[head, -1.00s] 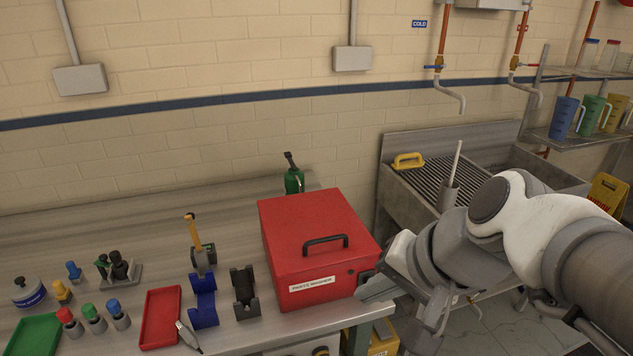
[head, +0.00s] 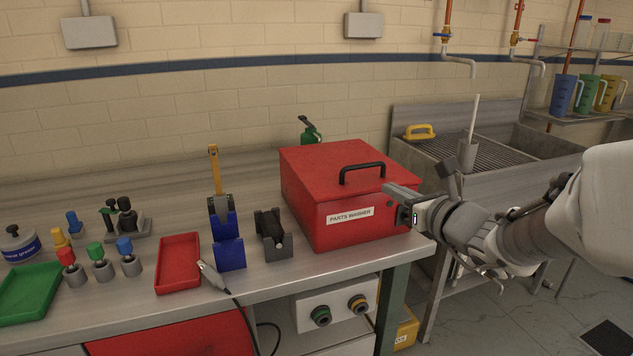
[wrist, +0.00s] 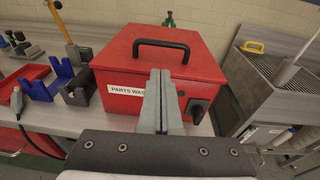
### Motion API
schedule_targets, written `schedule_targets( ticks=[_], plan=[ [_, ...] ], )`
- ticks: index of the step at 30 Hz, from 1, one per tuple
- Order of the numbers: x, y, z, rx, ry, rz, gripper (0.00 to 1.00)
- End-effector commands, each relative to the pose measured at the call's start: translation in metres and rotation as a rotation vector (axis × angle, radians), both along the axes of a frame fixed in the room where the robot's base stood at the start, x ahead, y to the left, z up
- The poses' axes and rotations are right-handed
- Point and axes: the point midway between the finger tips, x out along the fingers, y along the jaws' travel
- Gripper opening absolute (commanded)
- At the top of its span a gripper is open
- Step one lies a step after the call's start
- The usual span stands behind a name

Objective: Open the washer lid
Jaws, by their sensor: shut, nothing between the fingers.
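The washer is a red box (head: 318,207) labelled "PARTS WASHER", standing at the right end of the metal bench. Its flat red lid (head: 325,158) is down, with a black handle (head: 362,172) at the front of the lid. My gripper (head: 392,189) is at the washer's front right side, its fingers together and empty. In the wrist view, my gripper (wrist: 160,78) points at the washer's front, with the handle (wrist: 161,45) just beyond and above the fingertips. The fingers cover part of the label (wrist: 125,91).
A black holder (head: 272,236), a blue stand (head: 229,250) and a red tray (head: 178,264) are left of the washer. A sink (head: 520,150) is to the right. A cable probe (head: 212,274) hangs over the bench edge.

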Motion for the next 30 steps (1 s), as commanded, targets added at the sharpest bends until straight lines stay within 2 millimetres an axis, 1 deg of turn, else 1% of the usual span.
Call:
schedule_targets(
  ticks=[1,5,8,15,21,24,30],
  plan=[
    [0.003,-0.005,-0.005,0.022,0.002,-0.019,0.00],
    [0.011,-0.007,-0.007,0.041,0.003,-0.035,0.00],
    [0.024,-0.002,-0.009,0.039,0.005,-0.033,0.00],
    [0.066,0.013,-0.015,0.037,0.003,-0.030,0.00],
    [0.090,0.021,-0.018,0.037,0.003,-0.031,0.00],
    [0.096,0.023,-0.018,0.037,0.003,-0.032,0.00],
    [0.098,0.024,-0.018,0.037,0.003,-0.032,0.00]
  ],
)
